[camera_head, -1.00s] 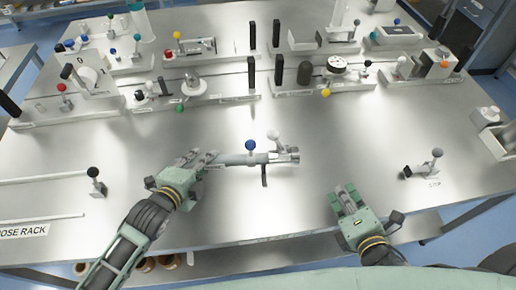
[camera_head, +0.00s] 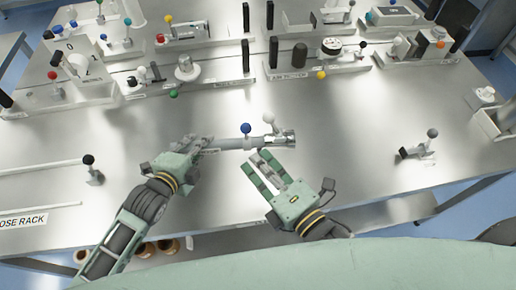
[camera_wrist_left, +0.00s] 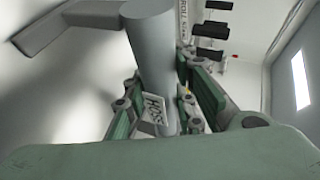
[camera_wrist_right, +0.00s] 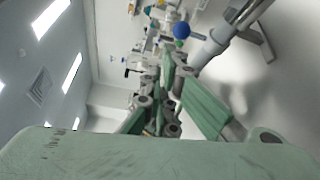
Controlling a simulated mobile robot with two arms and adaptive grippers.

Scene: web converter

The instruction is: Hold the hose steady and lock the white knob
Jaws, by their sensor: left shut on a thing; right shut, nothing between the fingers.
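The grey hose (camera_head: 226,143) lies sideways above the table, its label reading HOSE in the left wrist view (camera_wrist_left: 150,45). My left gripper (camera_head: 208,147) is shut around its left end. The blue knob (camera_head: 246,128) stands on the hose fitting and also shows in the right wrist view (camera_wrist_right: 181,30). The white knob (camera_head: 269,118) stands upright on its lever, right of the blue knob, near the metal end (camera_head: 286,137). My right gripper (camera_head: 260,170) is shut and empty, just below the fitting in the head view, its fingers pointing toward it.
Stations with coloured knobs and black posts (camera_head: 246,52) line the back of the steel table (camera_head: 330,110). A black-knobbed hose rack (camera_head: 90,165) is at the left. A grey-knobbed stop piece (camera_head: 420,148) stands at the right. The table between is clear.

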